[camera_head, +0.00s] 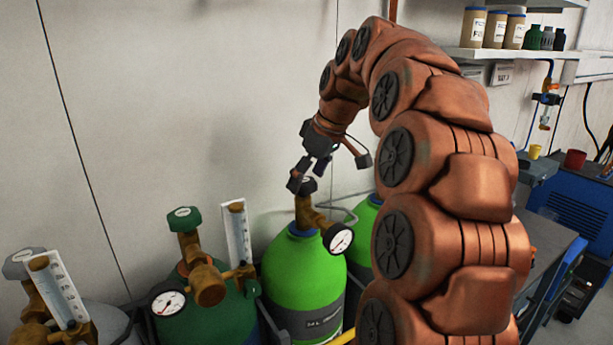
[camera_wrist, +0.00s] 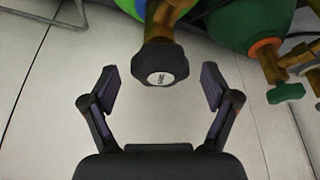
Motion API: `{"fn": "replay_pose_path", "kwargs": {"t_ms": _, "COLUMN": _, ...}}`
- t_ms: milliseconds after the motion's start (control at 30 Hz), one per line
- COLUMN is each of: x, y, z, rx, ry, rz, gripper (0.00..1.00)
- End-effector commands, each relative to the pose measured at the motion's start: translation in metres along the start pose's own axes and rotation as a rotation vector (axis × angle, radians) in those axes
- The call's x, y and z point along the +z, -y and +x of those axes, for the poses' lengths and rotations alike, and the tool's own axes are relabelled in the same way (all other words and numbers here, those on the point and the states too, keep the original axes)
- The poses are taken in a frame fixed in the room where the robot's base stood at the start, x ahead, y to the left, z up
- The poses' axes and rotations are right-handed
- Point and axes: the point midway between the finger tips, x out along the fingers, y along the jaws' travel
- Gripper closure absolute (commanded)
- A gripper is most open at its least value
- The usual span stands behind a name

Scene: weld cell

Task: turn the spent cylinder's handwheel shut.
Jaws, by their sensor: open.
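A bright green cylinder (camera_head: 300,278) stands against the wall with a brass valve and a round gauge (camera_head: 338,238). Its dark handwheel sits on top of the valve, partly covered by my gripper in the head view. In the wrist view the black handwheel (camera_wrist: 160,66), with a pale label on its face, is centred just ahead of the fingertips. My gripper (camera_head: 312,172) is open above the valve. In the wrist view its two fingers (camera_wrist: 160,88) stand wide apart, one on each side of the handwheel, with gaps and no visible contact. Which cylinder is spent cannot be told.
A dark green cylinder (camera_head: 218,315) with a green handwheel (camera_head: 184,219) and flow tube (camera_head: 238,232) stands left. A grey cylinder (camera_head: 105,322) stands further left. Another bright green cylinder (camera_head: 361,220) is partly behind my arm. A shelf (camera_head: 500,54) with jars hangs upper right.

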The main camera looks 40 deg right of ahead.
Motion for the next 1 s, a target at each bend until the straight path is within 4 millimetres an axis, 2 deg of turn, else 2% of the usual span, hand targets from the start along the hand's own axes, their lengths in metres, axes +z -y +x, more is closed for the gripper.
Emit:
{"fn": "replay_pose_path", "kwargs": {"t_ms": 200, "x": 0.0006, "y": 0.0007, "z": 0.0072, "rx": -0.001, "ry": 0.002, "rz": 0.0, "gripper": 0.13}}
{"fn": "replay_pose_path", "kwargs": {"t_ms": 500, "x": 0.0004, "y": 0.0005, "z": 0.0078, "rx": 0.0, "ry": 0.0, "rz": 0.0, "gripper": 0.14}}
{"fn": "replay_pose_path", "kwargs": {"t_ms": 1000, "x": 0.0003, "y": 0.0006, "z": 0.0075, "rx": 0.0, "ry": 0.0, "rz": 0.0, "gripper": 0.66}}
